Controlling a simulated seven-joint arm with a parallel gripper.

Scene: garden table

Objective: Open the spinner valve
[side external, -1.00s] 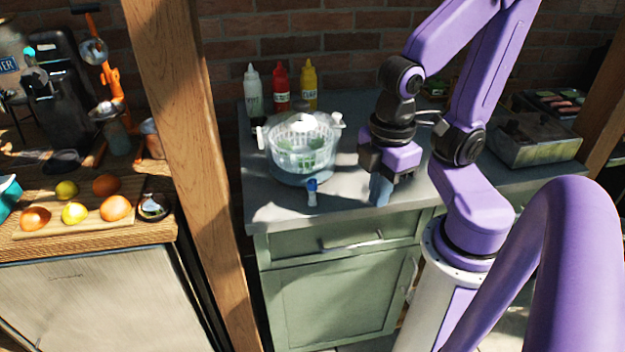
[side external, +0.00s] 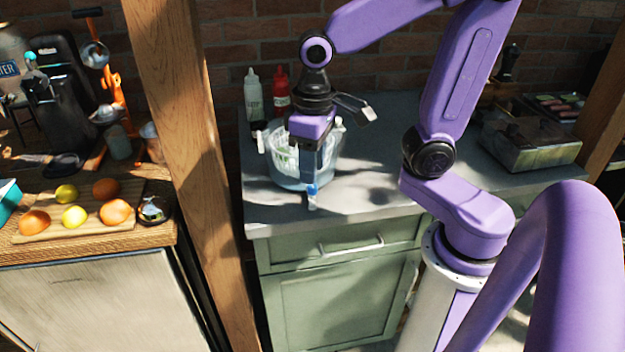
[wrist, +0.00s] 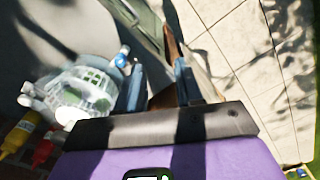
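The spinner (side external: 284,168) is a clear bowl with a white basket on the grey counter, partly hidden behind my gripper in the side view. Its valve (side external: 312,192), a small blue and white tap, sticks out at the bowl's front. My gripper (side external: 312,168) points down in front of the bowl, close above the valve; the side view cannot tell whether they touch. In the wrist view my gripper (wrist: 160,84) has its two blue fingers apart with nothing between them. There the spinner (wrist: 85,92) and its valve (wrist: 122,57) lie left of the left finger.
A white bottle (side external: 253,95) and a red bottle (side external: 280,90) stand behind the spinner; a yellow bottle (wrist: 18,136) shows in the wrist view. A wooden post (side external: 185,120) rises left of the counter (side external: 375,170). The counter right of the spinner is clear.

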